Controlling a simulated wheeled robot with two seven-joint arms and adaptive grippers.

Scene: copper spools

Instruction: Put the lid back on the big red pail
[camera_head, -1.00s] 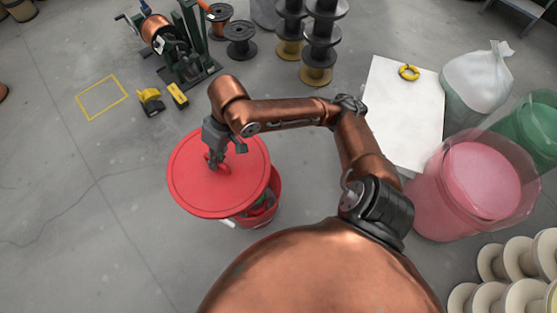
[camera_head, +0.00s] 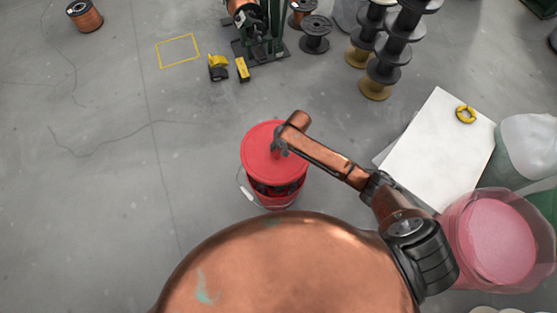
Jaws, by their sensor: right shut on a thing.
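The red lid (camera_head: 262,160) is held flat by my right gripper (camera_head: 279,148), which is shut on its middle. The big red pail (camera_head: 280,202) stands on the floor just below the lid in the picture. The lid covers the far part of the pail's opening. The near part shows open, with dark contents inside. I cannot tell whether the lid touches the rim. The pail's wire handle hangs at its left side. My left gripper is not in view.
A pink translucent tub (camera_head: 497,243) stands at the right, near a white board (camera_head: 437,150) with a yellow ring (camera_head: 465,114). Dark spools (camera_head: 382,71) stand stacked at the back. Yellow-black items (camera_head: 218,67) lie near a taped square (camera_head: 179,50). The floor left of the pail is clear.

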